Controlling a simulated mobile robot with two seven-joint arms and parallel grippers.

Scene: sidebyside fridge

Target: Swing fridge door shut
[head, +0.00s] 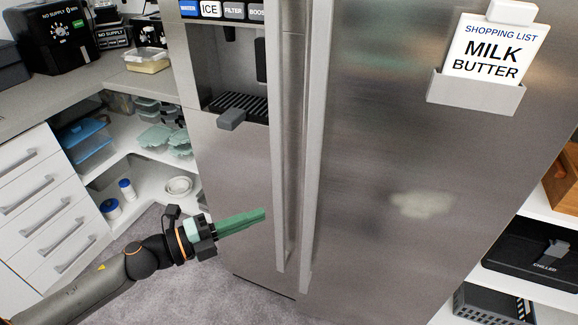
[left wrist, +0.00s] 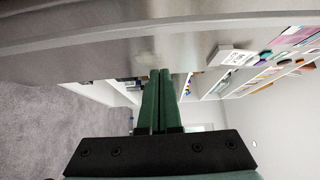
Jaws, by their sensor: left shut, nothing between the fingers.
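The steel side-by-side fridge fills the middle and right of the head view. Its left door (head: 235,180) has an ice and water dispenser; its right door (head: 400,150) carries a shopping list holder and a pale smudge. Two long vertical handles stand side by side, the left handle (head: 280,150) and the right handle (head: 314,150). I cannot tell whether either door is slightly ajar. My left gripper (head: 264,213) is shut and empty, its green fingers pointing right in front of the lower left door, near the handles. The fingers (left wrist: 160,72) also show in the left wrist view, below the steel surface (left wrist: 100,50).
White drawers (head: 35,190) and open corner shelves (head: 150,130) with containers stand left of the fridge. Open shelves with a black case (head: 535,255) stand at the right. Grey carpet (head: 215,285) is clear below the gripper.

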